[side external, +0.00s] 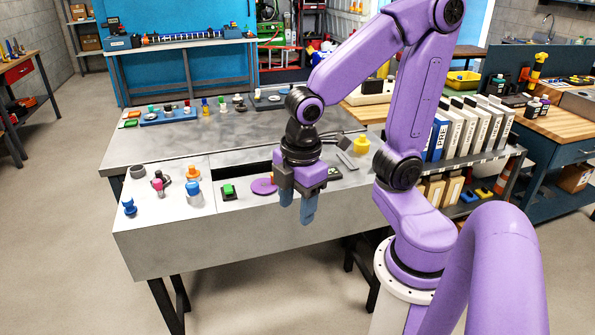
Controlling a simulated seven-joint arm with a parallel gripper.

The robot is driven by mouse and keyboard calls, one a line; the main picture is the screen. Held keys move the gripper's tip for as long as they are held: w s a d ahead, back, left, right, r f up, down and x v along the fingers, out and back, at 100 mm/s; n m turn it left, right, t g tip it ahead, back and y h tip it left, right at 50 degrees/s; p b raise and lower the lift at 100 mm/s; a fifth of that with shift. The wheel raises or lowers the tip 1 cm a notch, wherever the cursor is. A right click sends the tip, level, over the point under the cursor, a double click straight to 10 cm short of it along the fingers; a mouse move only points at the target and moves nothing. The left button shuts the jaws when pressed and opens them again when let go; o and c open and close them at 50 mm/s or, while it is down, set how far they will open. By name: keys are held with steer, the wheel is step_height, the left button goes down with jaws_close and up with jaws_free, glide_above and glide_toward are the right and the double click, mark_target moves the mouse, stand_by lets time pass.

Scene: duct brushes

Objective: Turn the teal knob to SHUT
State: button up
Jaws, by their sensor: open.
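My gripper (297,207) points down over the front right part of the grey bench, with its blue fingers apart and nothing seen between them. I cannot pick out a teal knob for certain. A small dark grey-blue piece (138,171) stands at the left end of the bench top, away from my gripper. A blue-topped knob (193,188) on a white base stands left of my gripper, and another blue knob (129,207) is at the front left corner. No SHUT mark is legible. My gripper hides part of the bench behind it.
A green button (228,189) and a purple disc (263,186) lie just left of my gripper. A pink knob (157,184) stands farther left. A dark slot (243,171) opens behind them. A yellow knob (361,146) stands to the right. The bench middle is clear.

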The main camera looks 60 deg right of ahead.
steer(key=w+d+n+h, duration=0.2)
steer(key=w+d, duration=1)
steer(key=w, duration=0.2)
steer(key=w+d+f+n+g+h, duration=0.1)
steer(key=w+d, duration=0.1)
steer(key=d, duration=0.6)
steer(key=w+d+f+n+h, duration=0.1)
steer(key=w+d, duration=0.1)
steer(key=d, duration=0.6)
steer(key=x, duration=1.7)
steer(key=shift+d+r, duration=0.15)
steer(key=shift+s, duration=0.1)
jaws_close()
